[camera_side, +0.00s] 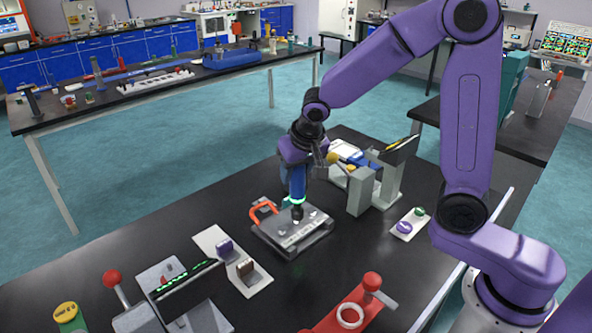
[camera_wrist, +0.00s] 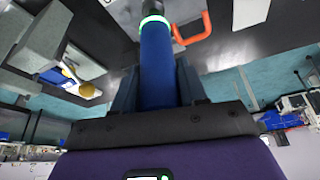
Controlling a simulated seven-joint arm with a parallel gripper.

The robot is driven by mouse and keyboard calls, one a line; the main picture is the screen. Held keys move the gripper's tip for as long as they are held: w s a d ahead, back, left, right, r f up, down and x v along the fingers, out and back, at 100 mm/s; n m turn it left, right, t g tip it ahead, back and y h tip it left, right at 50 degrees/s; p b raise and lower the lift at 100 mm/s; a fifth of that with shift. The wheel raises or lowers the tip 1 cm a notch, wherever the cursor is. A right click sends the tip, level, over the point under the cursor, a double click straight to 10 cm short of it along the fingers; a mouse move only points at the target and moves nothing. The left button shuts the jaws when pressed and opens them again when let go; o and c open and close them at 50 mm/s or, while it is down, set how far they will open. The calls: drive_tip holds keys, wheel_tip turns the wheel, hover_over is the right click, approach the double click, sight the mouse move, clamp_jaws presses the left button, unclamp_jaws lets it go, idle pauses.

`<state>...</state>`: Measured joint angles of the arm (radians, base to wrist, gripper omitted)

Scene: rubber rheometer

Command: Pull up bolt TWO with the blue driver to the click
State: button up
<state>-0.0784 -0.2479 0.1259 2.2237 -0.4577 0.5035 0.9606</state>
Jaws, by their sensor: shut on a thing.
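My gripper (camera_side: 294,165) is shut on the blue driver (camera_side: 297,182), which hangs tip down. The driver has a glowing green-white ring near its lower end and a dark tip below it. In the wrist view the blue driver (camera_wrist: 158,65) runs up between my fingers to the glowing ring. The driver's tip is over a grey metal plate fixture (camera_side: 292,236) and appears to meet its top. The fixture has an orange handle (camera_side: 262,209) at its far left. Bolt TWO and its label are too small to tell apart, and the tip hides what lies under it.
A grey stand (camera_side: 362,190) is close right of the driver. A white tray with purple and green pieces (camera_side: 410,224) lies further right. A white strip with small blocks (camera_side: 232,260) lies left of the fixture, and a red fixture (camera_side: 352,312) is in front.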

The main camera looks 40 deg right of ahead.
drive_tip(key=shift+f, duration=1.05)
idle(3.2)
drive_tip(key=shift+r, duration=2.6)
drive_tip(key=shift+w+a, duration=0.1)
